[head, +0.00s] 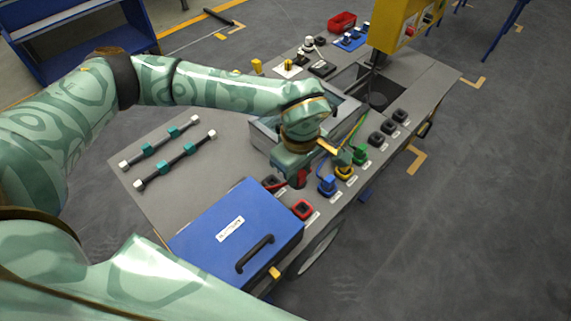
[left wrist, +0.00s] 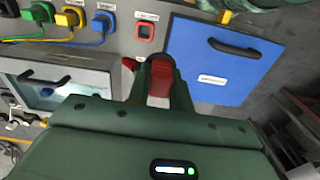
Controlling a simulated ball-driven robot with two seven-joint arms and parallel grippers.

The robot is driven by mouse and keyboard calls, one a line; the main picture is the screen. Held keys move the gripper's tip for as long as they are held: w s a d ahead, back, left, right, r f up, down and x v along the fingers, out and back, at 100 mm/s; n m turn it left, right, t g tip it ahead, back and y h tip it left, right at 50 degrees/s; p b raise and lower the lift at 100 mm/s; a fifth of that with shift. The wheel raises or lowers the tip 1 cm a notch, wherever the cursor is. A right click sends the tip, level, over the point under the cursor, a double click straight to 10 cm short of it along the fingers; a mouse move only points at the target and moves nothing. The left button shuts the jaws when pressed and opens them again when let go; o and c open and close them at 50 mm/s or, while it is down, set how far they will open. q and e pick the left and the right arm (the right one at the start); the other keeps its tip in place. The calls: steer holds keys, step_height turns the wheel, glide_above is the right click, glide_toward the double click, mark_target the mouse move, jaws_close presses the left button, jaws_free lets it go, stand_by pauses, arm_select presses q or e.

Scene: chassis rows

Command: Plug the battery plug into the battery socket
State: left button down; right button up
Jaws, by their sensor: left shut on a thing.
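My left gripper (head: 299,180) is shut on a red plug (head: 303,177). In the left wrist view the red plug (left wrist: 160,80) sits between the fingers (left wrist: 160,88), with a red part sticking out to the left. A square socket with a red rim and dark centre (head: 303,209) lies on the cart top near its front edge. It also shows in the left wrist view (left wrist: 145,32), apart from the plug. The plug appears held above the cart top; its front end is hidden. My right gripper is not in view.
A blue box with a black handle (head: 205,245) stands beside the red-rimmed socket. Blue (head: 327,184), yellow (head: 345,172) and green (head: 360,154) plugs with cables stand in a row nearby.

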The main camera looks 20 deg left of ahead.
arm_select(q)
steer(key=w+f+n+b, duration=0.1)
steer(key=f+n+b, duration=0.2)
steer(key=f+n, duration=0.3)
steer(key=w+f+n+b, duration=0.1)
steer(key=f+n+b, duration=0.1)
steer(key=f+n, duration=0.4)
steer(key=w+f+n+b, duration=0.2)
steer(key=f+n+b, duration=0.1)
steer(key=f+n, duration=0.3)
steer(key=shift+d+f+b, duration=0.1)
steer(key=shift+d+b, duration=0.2)
steer(key=shift+b, duration=0.05)
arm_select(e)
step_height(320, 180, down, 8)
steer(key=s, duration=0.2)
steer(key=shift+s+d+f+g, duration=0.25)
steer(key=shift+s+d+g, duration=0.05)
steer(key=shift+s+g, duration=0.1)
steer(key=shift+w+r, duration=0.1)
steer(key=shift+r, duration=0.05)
arm_select(q)
steer(key=shift+r+p, duration=0.2)
steer(key=shift+p, duration=0.15)
steer(key=shift+f, duration=0.1)
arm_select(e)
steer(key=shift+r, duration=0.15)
